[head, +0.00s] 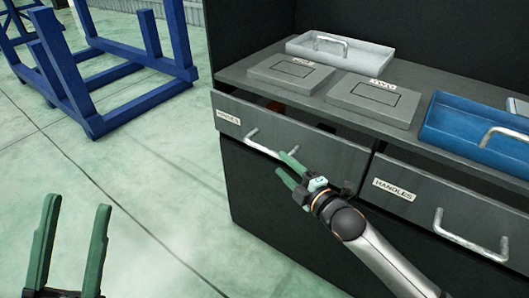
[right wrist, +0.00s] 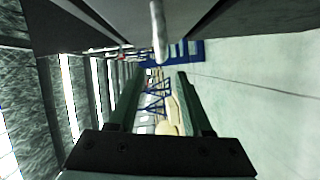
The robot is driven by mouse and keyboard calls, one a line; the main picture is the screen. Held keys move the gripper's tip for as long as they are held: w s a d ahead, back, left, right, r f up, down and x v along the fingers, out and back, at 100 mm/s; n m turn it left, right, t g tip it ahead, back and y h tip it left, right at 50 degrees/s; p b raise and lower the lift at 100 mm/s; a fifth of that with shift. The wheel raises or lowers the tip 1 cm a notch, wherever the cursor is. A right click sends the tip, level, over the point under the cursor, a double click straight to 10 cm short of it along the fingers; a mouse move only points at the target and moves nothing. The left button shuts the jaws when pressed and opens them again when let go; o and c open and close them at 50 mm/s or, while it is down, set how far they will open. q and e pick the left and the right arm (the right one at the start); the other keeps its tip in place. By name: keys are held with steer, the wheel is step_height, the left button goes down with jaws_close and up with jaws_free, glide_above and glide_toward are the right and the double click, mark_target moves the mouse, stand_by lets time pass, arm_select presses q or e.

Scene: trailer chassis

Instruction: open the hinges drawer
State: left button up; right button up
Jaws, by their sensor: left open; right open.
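The hinges drawer (head: 290,135) is the left one in the dark cabinet; its label (head: 229,117) is too small to read clearly. It stands slightly open, with a narrow gap behind its front. Its silver bar handle (head: 256,145) is partly hidden by my right gripper (head: 284,172), which is open at the handle's right end. In the right wrist view the handle (right wrist: 158,32) shows above the space between the open fingers (right wrist: 160,95); contact cannot be told. My left gripper (head: 74,235) is open and empty over the floor at lower left.
A drawer labelled HANDLES (head: 440,205) is to the right. The cabinet top (head: 245,72) bears grey lidded boxes (head: 375,98), a light tray (head: 340,55) and a blue tray (head: 460,125). A blue frame (head: 70,75) stands at the back left. The floor left of the cabinet is clear.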

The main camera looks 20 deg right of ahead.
mark_target(266, 148)
arm_select(q)
step_height(266, 148, down, 3)
steer(key=b, duration=0.2)
steer(key=shift+w+d+f+n+b, duration=0.1)
steer(key=shift+w+n+b, duration=0.05)
steer(key=shift+n+b, duration=0.2)
arm_select(e)
steer(key=x, duration=0.9)
steer(key=shift+f, duration=0.1)
steer(key=shift+c, duration=0.2)
jaws_close()
stand_by(0.3)
